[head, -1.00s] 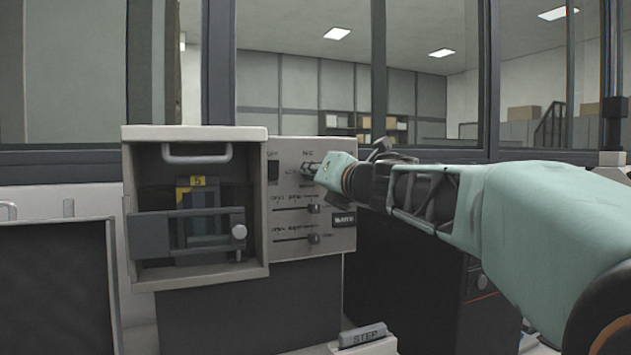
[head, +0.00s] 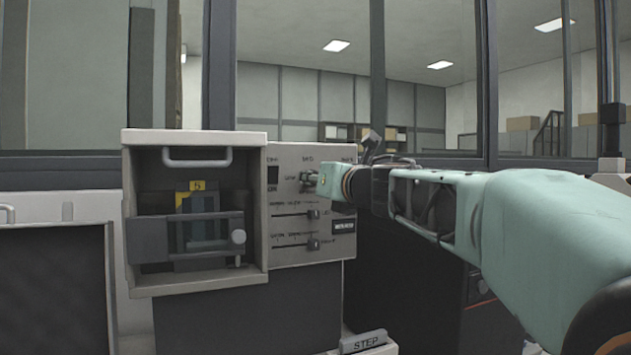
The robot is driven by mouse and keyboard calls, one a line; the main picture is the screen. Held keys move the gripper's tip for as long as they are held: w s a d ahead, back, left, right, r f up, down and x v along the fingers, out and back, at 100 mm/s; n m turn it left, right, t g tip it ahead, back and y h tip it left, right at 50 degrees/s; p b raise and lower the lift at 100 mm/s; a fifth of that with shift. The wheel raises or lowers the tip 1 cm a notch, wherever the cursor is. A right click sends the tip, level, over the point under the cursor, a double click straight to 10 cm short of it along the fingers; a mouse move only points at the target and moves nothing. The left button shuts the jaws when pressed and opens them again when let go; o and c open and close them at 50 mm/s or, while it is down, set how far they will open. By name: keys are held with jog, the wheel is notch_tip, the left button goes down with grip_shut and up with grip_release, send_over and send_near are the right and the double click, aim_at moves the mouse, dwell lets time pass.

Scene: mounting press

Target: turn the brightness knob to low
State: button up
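The mounting press (head: 195,283) stands left of centre with a pale control panel (head: 285,257) on its right side. The panel carries a dark switch at its upper left and two horizontal sliders (head: 313,214) below. My gripper (head: 312,181) is at the upper middle of the panel, reaching in from the right. Its fingertips are at or very near a small dark knob-like part there. The gripper and wrist cover the panel's upper right. The knob's setting, and whether the fingers touch or grip it, cannot be made out. The labels are too blurred to read surely.
An open-fronted chamber (head: 262,205) with a handle and a yellow-marked block is left of the panel. A grey STEP block (head: 363,341) sits low at the front. A dark cabinet (head: 480,318) stands behind my arm. Windows span the back.

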jog(key=o, duration=1.1)
jog(key=shift+o, duration=0.2)
jog(key=shift+r, duration=0.1)
notch_tip(320, 180, up, 10)
dwell(0.4)
